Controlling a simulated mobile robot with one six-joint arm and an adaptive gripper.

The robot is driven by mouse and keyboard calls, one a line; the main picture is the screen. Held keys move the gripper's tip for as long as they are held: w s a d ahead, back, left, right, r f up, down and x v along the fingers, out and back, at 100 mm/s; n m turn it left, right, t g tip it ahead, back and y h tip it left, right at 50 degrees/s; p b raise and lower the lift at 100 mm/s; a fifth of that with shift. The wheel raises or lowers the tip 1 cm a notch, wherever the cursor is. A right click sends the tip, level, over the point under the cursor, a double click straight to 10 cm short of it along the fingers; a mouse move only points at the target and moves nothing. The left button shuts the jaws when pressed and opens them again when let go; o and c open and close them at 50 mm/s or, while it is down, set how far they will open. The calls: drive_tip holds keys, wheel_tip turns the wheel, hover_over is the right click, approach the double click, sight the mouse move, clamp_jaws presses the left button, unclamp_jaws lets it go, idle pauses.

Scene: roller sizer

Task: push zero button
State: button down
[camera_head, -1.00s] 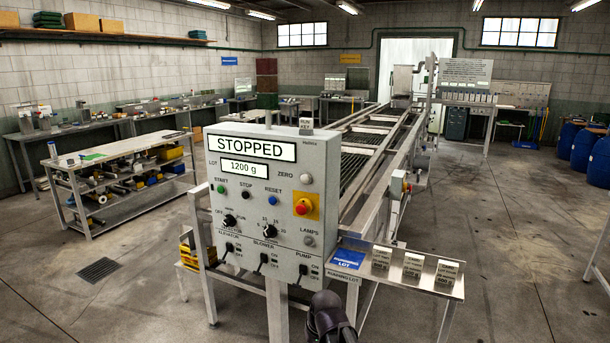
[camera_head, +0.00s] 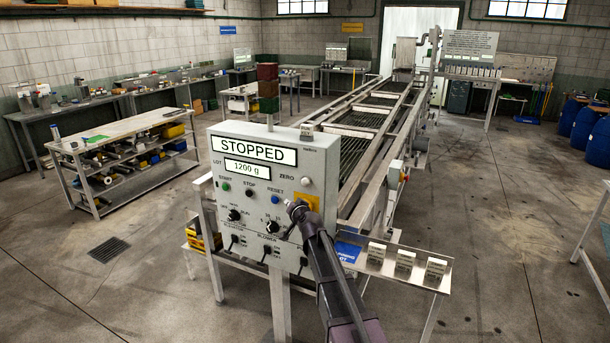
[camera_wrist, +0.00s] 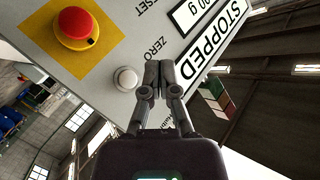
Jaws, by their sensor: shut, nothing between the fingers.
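The grey control panel (camera_head: 234,191) faces me, with a STOPPED display (camera_head: 253,151) and a lot readout (camera_head: 247,169) of 1200 g. The white ZERO button (camera_head: 306,181) is at the panel's upper right. In the wrist view the ZERO button (camera_wrist: 125,79) sits just left of my gripper (camera_wrist: 159,76), beside its label. My gripper is shut and empty, its fingertips close to the panel face; I cannot tell whether they touch it. In the head view my gripper (camera_head: 296,208) is below the ZERO button and covers part of the emergency stop area.
The red emergency stop (camera_wrist: 74,25) on its yellow plate is near the ZERO button. A blue RESET button (camera_head: 275,199) is left of my gripper. A tray with several small cards (camera_head: 404,262) stands right of the panel. A stack light (camera_head: 268,85) rises behind it.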

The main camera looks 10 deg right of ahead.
sight(305, 182)
drive_tip(key=shift+w+d+r+m+t+h, duration=0.15)
drive_tip(key=shift+w+d+r+m+t, duration=0.05)
drive_tip(key=shift+w+r, duration=0.2)
drive_tip(key=shift+w+d+r+m+t+h, duration=0.15)
drive_tip(key=shift+w+r+m+t, duration=0.1)
drive_tip(key=shift+r, duration=0.25)
drive_tip(key=shift+w, duration=0.1)
drive_tip(key=shift+w+d, duration=0.85)
drive_tip(key=shift+w, duration=0.3)
drive_tip(key=shift+w+d, duration=0.9)
drive_tip(key=shift+w, duration=0.25)
drive_tip(key=shift+w+d, duration=0.85)
drive_tip(key=shift+w, duration=0.3)
drive_tip(key=shift+w+d, duration=0.1)
drive_tip(key=shift+w, duration=0.05)
drive_tip(key=shift+w+d, duration=0.15)
drive_tip(key=shift+w, duration=0.05)
